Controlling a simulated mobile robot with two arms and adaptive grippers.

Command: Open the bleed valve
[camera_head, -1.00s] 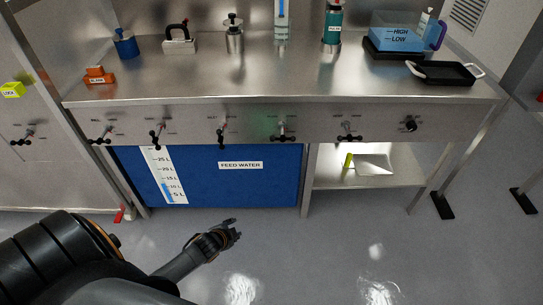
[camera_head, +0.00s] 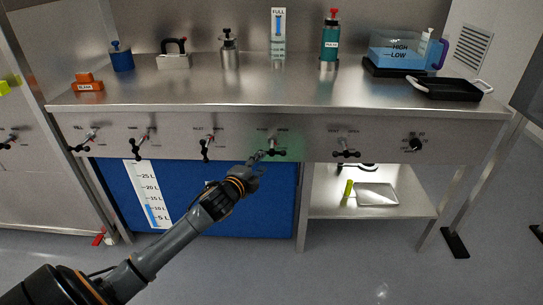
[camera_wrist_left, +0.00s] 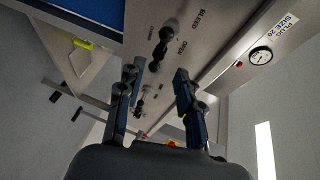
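The bleed valve (camera_wrist_left: 162,45) is a black knobbed handle on the steel front panel, beside the labels BLEED and OPEN in the left wrist view. In the head view the valve with a green tint around it (camera_head: 273,149) is in front of my left gripper (camera_head: 256,162); its label is too small to read there. In the wrist view my left gripper (camera_wrist_left: 160,72) has its two fingers spread, with the handle ahead of and between the tips. No contact can be made out. My right gripper is out of view.
More valve handles (camera_head: 207,147) line the panel on both sides. Above is the steel worktop (camera_head: 310,95) with bottles and a black tray (camera_head: 448,91). A blue tank (camera_head: 265,205) stands below, and a lower shelf (camera_head: 330,207) is at its right. A gauge (camera_wrist_left: 261,56) shows in the wrist view.

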